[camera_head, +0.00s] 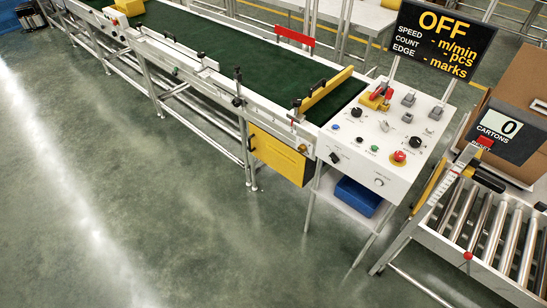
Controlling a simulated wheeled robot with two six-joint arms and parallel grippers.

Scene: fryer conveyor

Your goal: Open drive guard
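A yellow box-like cover (276,152), which looks like the drive guard, hangs below the side rail at the near end of the green conveyor belt (225,52). Its broad yellow face is toward me, its right side is dark, and a small dark fitting (302,148) sits near its upper right corner. It looks closed, but hinge and latch details are too small to tell. Neither of my grippers is in view.
A white control panel (352,162) with knobs and a red button (399,156) stands right of the cover, with a blue bin (357,196) below. A roller table (490,232) is at the right. The floor (130,190) in front is clear.

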